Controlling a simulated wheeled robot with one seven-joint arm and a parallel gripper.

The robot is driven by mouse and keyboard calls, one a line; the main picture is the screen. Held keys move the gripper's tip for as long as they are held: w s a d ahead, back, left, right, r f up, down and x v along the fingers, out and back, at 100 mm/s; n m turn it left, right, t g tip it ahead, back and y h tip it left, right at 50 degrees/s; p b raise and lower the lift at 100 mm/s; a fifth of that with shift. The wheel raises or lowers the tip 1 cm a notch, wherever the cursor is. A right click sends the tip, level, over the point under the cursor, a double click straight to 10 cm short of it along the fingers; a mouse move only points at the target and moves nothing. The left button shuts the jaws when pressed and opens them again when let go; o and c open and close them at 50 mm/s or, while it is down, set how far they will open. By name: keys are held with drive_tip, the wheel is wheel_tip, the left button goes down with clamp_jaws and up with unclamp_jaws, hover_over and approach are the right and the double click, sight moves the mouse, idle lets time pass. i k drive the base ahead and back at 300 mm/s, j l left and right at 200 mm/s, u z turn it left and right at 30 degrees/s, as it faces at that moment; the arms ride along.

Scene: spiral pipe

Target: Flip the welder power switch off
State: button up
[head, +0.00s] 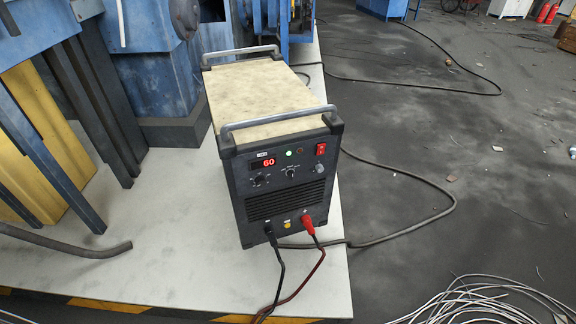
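The welder (262,90) stands upright on a pale platform, with a beige top, two grey handles and a dark front panel facing me. Its red power switch (321,149) is at the upper right of the front panel. The switch is too small to tell its position. The red display (268,162) is lit and reads 60, and a small green light (289,153) is lit beside it. Knobs sit below the display. A black cable and a red cable (308,225) plug into the bottom of the panel. My gripper is not in view.
The pale platform (180,250) has a yellow-black striped front edge. Blue and yellow machinery (160,60) stands close at left, with a bent dark rod (70,243) below it. A dark cable (400,232) and coiled wires (490,303) lie on the right floor, otherwise largely open.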

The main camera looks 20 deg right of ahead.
sight(322, 146)
drive_tip(key=i+j+z, duration=0.6)
drive_tip(key=i+j, duration=0.15)
